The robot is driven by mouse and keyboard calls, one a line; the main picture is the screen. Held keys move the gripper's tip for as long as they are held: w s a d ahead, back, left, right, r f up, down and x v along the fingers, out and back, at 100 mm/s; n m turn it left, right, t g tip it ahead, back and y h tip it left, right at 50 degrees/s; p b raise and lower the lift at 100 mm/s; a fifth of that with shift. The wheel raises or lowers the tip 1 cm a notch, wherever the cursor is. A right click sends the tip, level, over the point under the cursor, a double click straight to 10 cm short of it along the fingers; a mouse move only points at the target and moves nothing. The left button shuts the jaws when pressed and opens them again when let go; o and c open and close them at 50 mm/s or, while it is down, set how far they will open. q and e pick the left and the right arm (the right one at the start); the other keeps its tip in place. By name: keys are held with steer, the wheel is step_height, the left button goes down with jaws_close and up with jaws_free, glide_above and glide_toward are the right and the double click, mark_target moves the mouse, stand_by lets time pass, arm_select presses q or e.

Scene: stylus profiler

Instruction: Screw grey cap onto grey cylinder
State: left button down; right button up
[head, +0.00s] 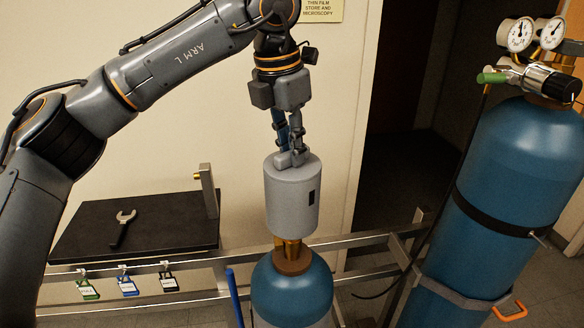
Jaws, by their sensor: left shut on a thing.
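My left gripper (291,157) comes down from above and is shut on the top of the grey cap (292,203). The cap is a plain upright can shape with a dark slot in its right side. It is over the brass valve (291,247) of the front cylinder (291,291). The valve's lower part and a brown neck ring show below the cap's rim, and its top is hidden. I cannot tell whether the cap touches the valve. This cylinder has a blue shoulder, with a paler grey band at the picture's bottom edge. My right gripper is out of view.
A large blue cylinder (510,170) with gauges (533,34) and a hose stands strapped at the right. A metal rail (350,254) runs behind the front cylinder. A black shelf (165,225) at left holds a wrench (123,228), with several tagged padlocks below.

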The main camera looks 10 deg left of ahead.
mark_target(291, 192)
arm_select(q)
steer(key=f, duration=0.1)
steer(key=f+b, duration=0.1)
steer(key=f, duration=0.1)
steer(key=shift+s, duration=0.4)
steer(key=shift+w+f, duration=0.35)
steer(key=shift+f, duration=0.1)
steer(key=shift+s, duration=0.15)
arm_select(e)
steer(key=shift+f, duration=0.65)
arm_select(q)
steer(key=shift+r, duration=0.1)
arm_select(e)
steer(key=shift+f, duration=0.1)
arm_select(q)
step_height(291, 192, down, 2)
steer(key=shift+b, duration=0.85)
steer(key=shift+f+b, duration=1.2)
steer(key=shift+f, duration=0.3)
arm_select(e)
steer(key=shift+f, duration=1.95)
arm_select(q)
steer(key=shift+f, duration=0.25)
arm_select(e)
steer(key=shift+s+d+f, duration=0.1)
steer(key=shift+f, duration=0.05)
